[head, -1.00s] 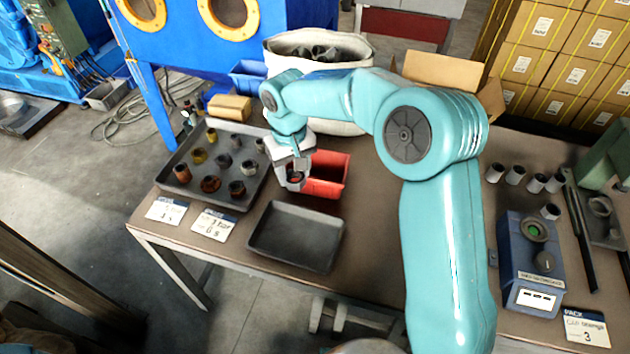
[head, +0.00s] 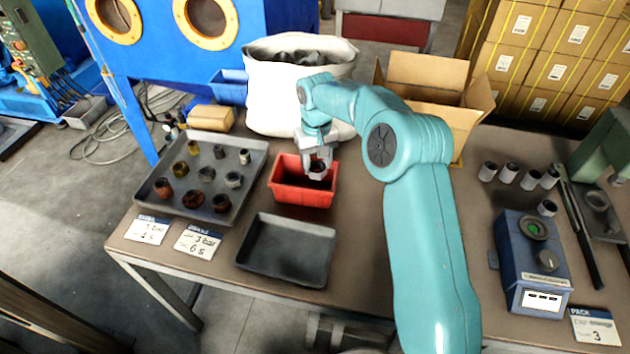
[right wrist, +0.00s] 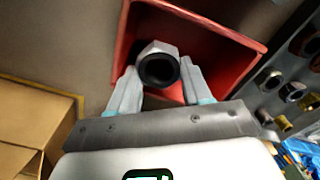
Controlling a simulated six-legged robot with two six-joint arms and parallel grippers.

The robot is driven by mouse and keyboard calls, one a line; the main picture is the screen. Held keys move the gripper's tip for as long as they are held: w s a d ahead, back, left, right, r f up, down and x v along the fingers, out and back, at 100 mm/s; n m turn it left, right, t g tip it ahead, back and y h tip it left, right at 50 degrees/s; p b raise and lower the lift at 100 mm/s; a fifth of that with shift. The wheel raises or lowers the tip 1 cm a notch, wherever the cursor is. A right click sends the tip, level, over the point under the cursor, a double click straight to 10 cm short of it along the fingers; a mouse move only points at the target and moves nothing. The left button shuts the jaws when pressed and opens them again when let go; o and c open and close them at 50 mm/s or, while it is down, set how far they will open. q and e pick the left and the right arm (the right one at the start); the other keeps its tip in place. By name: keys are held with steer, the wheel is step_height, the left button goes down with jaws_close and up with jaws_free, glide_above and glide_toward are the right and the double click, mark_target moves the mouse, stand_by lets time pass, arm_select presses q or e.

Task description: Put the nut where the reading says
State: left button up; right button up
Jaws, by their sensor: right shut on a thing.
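My right gripper (head: 318,162) is over the red bin (head: 303,196), at its right side. It is shut on a grey hex nut (head: 319,172). In the right wrist view the nut (right wrist: 158,66) sits between the two fingertips, its dark bore facing the camera, with the red bin (right wrist: 205,15) behind it. The blue tester (head: 535,262) at the right has a green round part, a knob and a small display whose reading is too small to tell. An empty dark tray (head: 287,250) lies in front of the bin. My left gripper is not in view.
A dark tray (head: 240,200) at the left holds several rusty, brassy and grey nuts. Cards (head: 198,242) lie at the front edge. A white sack (head: 285,120) and an open cardboard box (head: 440,75) stand behind. Several grey cylinders (head: 508,174) stand at the right.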

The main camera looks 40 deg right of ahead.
step_height(320, 180, down, 7)
steer(key=shift+w+f, duration=0.1)
steer(key=shift+w, duration=0.05)
stand_by(0.4)
steer(key=shift+f, duration=0.3)
steer(key=o, duration=0.9)
steer(key=shift+r, duration=0.1)
steer(key=shift+r, duration=0.1)
step_height(320, 180, up, 12)
steer(key=shift+r, duration=0.25)
